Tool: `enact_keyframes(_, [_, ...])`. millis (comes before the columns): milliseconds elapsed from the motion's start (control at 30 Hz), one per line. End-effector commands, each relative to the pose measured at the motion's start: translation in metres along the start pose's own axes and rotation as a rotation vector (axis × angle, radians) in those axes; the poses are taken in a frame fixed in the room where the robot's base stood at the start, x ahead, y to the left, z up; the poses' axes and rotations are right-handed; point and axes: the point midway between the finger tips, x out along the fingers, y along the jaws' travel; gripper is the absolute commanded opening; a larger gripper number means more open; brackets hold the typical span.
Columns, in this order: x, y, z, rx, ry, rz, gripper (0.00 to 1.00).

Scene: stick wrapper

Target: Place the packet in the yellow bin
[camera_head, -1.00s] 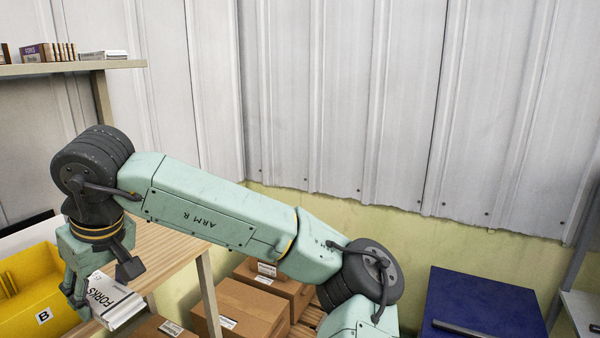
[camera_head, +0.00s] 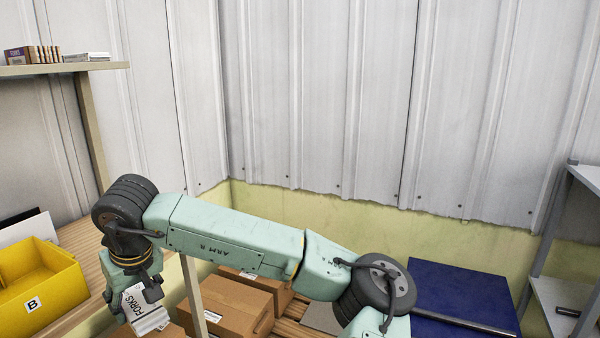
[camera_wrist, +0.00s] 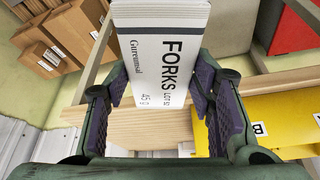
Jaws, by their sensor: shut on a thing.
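My gripper (camera_head: 132,292) is shut on the packet (camera_head: 148,312), a white pack printed "FORKS". In the wrist view the packet (camera_wrist: 160,75) sits between both dark-padded fingers. The yellow bin (camera_head: 55,303), labelled B, stands on the wooden table at the left in the head view. The packet is to the right of the bin, apart from it, by the table's edge. In the wrist view the yellow bin (camera_wrist: 285,133) is at the right, partly hidden by a finger.
Cardboard boxes (camera_head: 232,303) stand low, right of the table leg. A blue surface (camera_head: 465,295) lies at the right, beside a grey shelf (camera_head: 570,290). A wall shelf (camera_head: 70,70) with small boxes is at upper left. A red object (camera_wrist: 297,30) shows in the wrist view.

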Motion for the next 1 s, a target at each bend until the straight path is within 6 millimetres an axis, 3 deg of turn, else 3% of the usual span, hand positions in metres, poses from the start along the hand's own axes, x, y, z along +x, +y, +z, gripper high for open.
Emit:
enact_keyframes(267, [0.103, 0.106, 0.047, 0.297, -0.003, 0.139, 0.22])
enact_keyframes(467, [0.174, 0.177, 0.112, 0.484, 0.002, 0.234, 0.22])
enact_keyframes(600, [0.219, 0.215, 0.172, 0.595, 0.005, 0.286, 0.22])
enact_keyframes(800, [0.274, 0.245, 0.264, 0.719, 0.007, 0.331, 0.22])
enact_keyframes(1000, [0.307, 0.248, 0.329, 0.791, 0.006, 0.339, 0.22])
